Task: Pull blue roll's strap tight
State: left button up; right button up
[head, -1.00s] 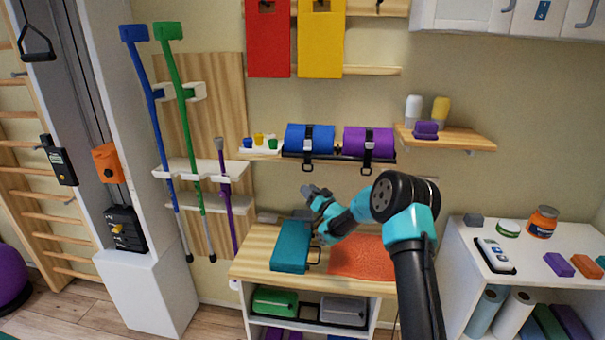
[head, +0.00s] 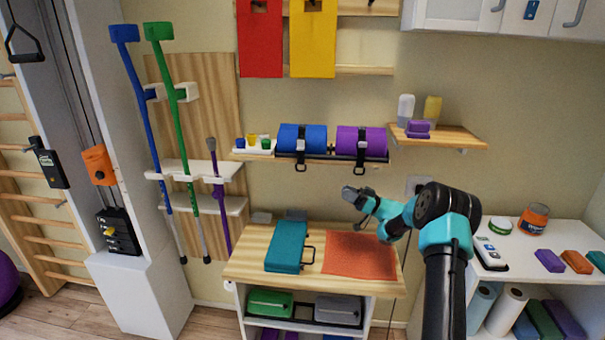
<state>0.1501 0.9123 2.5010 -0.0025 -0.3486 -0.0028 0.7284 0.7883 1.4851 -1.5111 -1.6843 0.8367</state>
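The blue roll (head: 290,138) lies on a dark wall rack, left of a purple roll (head: 374,141). A black strap (head: 301,141) runs around its right part, and a loop (head: 301,167) hangs from the strap's lower end below the rack's front edge. My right gripper (head: 350,192) is below and right of the blue roll's loop, apart from it, above the wooden bench. It points left; its fingers are too small and edge-on to tell open from shut. My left gripper is not in view.
The bench (head: 245,271) carries a teal case (head: 286,246) with a handle and an orange mat (head: 360,256). Small cups stand on a white tray (head: 254,150) left of the blue roll. A wall shelf (head: 455,136) holds bottles at right. Crutches hang at left.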

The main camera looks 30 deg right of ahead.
aim_at(301, 163)
jog(key=x, duration=1.7)
jog(key=shift+w+a+r, duration=0.1)
jog(key=shift+w+r, duration=0.05)
grip_shut()
